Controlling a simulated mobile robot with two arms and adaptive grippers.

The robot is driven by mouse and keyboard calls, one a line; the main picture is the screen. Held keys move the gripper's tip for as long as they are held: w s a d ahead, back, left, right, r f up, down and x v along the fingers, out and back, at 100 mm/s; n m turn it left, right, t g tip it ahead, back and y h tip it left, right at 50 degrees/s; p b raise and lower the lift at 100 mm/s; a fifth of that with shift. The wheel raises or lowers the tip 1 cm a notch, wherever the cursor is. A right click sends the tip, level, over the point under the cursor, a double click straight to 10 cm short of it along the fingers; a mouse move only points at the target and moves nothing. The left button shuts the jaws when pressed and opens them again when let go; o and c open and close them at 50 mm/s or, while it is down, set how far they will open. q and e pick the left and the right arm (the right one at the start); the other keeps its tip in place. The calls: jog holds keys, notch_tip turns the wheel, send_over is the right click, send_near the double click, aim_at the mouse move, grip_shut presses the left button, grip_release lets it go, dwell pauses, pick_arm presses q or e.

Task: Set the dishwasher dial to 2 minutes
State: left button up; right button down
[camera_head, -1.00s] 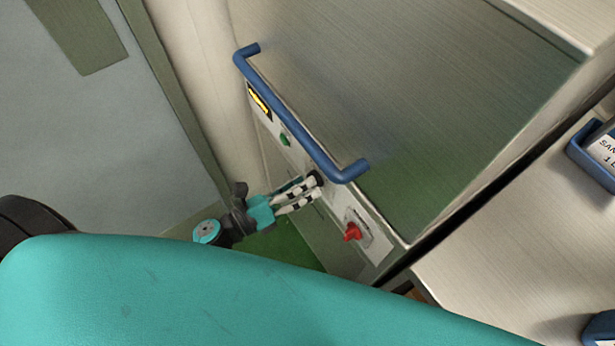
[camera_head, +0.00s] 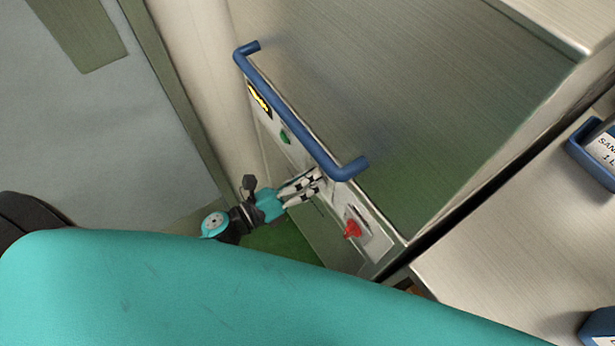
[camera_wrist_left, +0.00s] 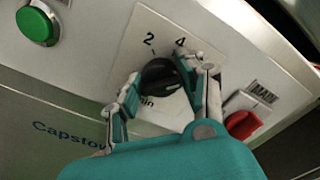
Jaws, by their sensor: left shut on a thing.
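The dishwasher dial (camera_wrist_left: 160,76) is a black knob on a white plate (camera_wrist_left: 150,30) with "2" and "4" printed above it. My left gripper (camera_wrist_left: 155,92) has its fingers on both sides of the dial and is shut on it. The knob's exact pointer setting is hard to tell, partly covered by the fingers. In the head view my left gripper (camera_head: 318,180) reaches the dishwasher's (camera_head: 420,90) front panel beneath the blue handle, and the dial is hidden there. My right gripper is not in view.
A green button (camera_wrist_left: 38,26) is left of the dial and a red switch (camera_wrist_left: 243,124) right of it. The blue handle bar (camera_head: 300,120) runs just above the gripper. A blue container (camera_head: 592,160) stands on the counter at right.

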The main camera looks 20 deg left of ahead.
pick_arm(q)
jog(key=shift+n, duration=0.3)
jog(key=n+p, duration=0.2)
jog(key=n, duration=0.1)
jog(key=shift+a+n, duration=0.1)
jog(key=shift+n, duration=0.2)
jog(key=n+p, duration=0.2)
jog(key=n, duration=0.2)
jog(key=shift+n, duration=0.3)
jog(key=n+p, duration=0.2)
jog(key=n, duration=0.3)
jog(key=shift+f, duration=0.1)
jog(key=shift+f+n+p, duration=0.15)
jog(key=shift+n+p, duration=0.55)
jog(key=shift+n, duration=1.3)
jog(key=o, duration=1.1)
jog(key=shift+o, duration=0.2)
